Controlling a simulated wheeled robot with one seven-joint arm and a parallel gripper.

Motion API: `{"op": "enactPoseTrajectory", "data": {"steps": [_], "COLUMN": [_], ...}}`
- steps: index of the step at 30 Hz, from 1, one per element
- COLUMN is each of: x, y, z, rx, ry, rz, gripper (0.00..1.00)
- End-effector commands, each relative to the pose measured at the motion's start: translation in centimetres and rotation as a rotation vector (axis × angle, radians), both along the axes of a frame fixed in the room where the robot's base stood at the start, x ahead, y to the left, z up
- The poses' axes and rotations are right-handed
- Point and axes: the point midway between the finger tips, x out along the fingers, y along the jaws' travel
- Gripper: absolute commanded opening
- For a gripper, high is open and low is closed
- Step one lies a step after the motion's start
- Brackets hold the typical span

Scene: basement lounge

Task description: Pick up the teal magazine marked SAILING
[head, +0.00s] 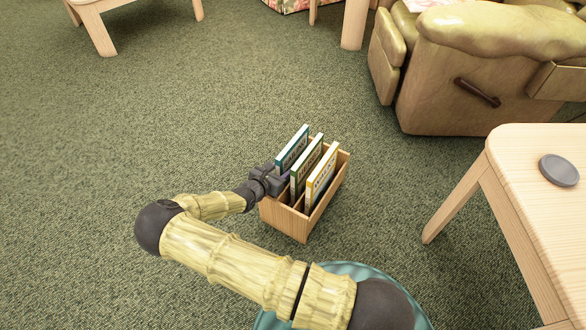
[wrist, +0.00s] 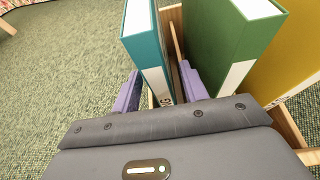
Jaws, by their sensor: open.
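The teal magazine (head: 292,149) stands upright in the left slot of a wooden rack, with a pale label on its spine. Its lettering is too small to read in the head view; in the wrist view, the teal magazine (wrist: 148,48) shows only the end of the label. My gripper (head: 279,179) is at the near end of the rack. In the wrist view my open gripper (wrist: 161,88) has one purple finger left of the teal magazine and the other on its right, between it and the green one. I cannot tell whether either finger touches it.
The wooden rack (head: 284,220) stands on green carpet and also holds a green magazine (head: 306,166) and a yellow one (head: 321,178). A pale wood table (head: 520,165) with a grey disc (head: 558,170) is at right. An armchair (head: 470,75) stands behind. Carpet at left is clear.

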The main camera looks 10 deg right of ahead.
Motion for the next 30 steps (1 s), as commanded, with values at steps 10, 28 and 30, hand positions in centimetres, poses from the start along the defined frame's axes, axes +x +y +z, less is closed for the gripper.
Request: {"op": "enactPoseTrajectory", "data": {"steps": [10,28,30], "x": [0.92,0.89,0.89], "y": [-0.97,-0.97,-0.97], "z": [-0.51,-0.53,-0.53], "rx": [0.0,-0.002,-0.001], "ry": [0.0,0.0,0.0], "rz": [-0.001,-0.001,-0.001], "gripper": [0.44,0.0,0.0]}}
